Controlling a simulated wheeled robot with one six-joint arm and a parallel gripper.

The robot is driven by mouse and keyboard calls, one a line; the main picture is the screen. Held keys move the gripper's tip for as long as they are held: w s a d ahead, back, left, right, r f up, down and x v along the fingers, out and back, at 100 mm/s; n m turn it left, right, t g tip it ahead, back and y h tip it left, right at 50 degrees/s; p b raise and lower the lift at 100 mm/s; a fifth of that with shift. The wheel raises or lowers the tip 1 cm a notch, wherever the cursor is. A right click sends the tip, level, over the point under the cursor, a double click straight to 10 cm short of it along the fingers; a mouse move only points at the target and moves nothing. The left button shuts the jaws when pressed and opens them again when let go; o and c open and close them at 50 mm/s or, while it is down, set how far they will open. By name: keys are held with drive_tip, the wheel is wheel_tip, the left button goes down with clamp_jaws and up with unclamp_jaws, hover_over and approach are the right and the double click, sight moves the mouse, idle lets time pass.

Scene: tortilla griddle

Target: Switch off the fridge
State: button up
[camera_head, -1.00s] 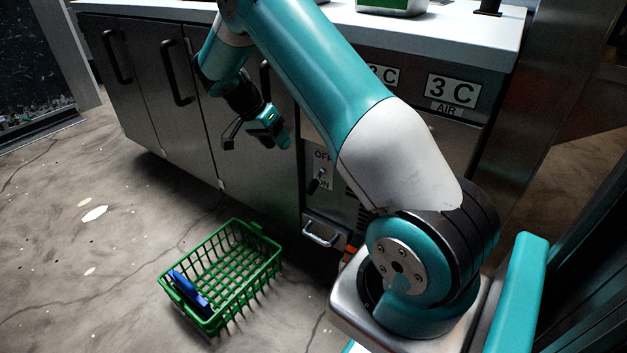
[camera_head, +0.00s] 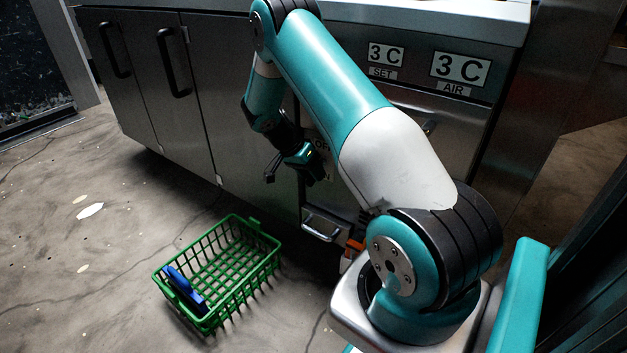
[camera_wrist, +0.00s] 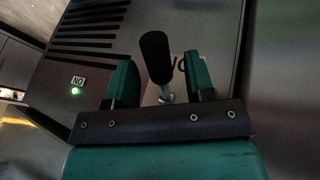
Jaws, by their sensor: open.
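The fridge (camera_head: 232,110) is a steel counter unit with black door handles and two 3 C displays. Its switch is a lever with a black knob (camera_wrist: 157,58) on a silver stem, seen in the wrist view. A green lamp (camera_wrist: 74,91) glows beside an ON label. My gripper (camera_wrist: 160,82) is open, with one green finger on each side of the lever and gaps showing between.
A green basket (camera_head: 268,268) with a blue object (camera_head: 183,288) inside stands on the floor in front of the fridge. A small drawer handle (camera_head: 320,228) is below the switch plate. Dark vent slots (camera_wrist: 90,30) show in the wrist view. Open floor lies at left.

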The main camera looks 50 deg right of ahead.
drive_tip(key=shift+s+d+f, duration=0.25)
drive_tip(key=shift+f, duration=0.35)
clamp_jaws()
drive_tip(key=shift+r+y+p, duration=0.6)
drive_tip(key=shift+r+p, duration=0.05)
drive_tip(key=shift+p, duration=0.55)
drive_tip(key=shift+a+r+y+p, duration=0.1)
drive_tip(key=shift+a+y+p, duration=0.05)
drive_tip(key=shift+y+p, duration=0.65)
drive_tip(key=shift+n, duration=0.3)
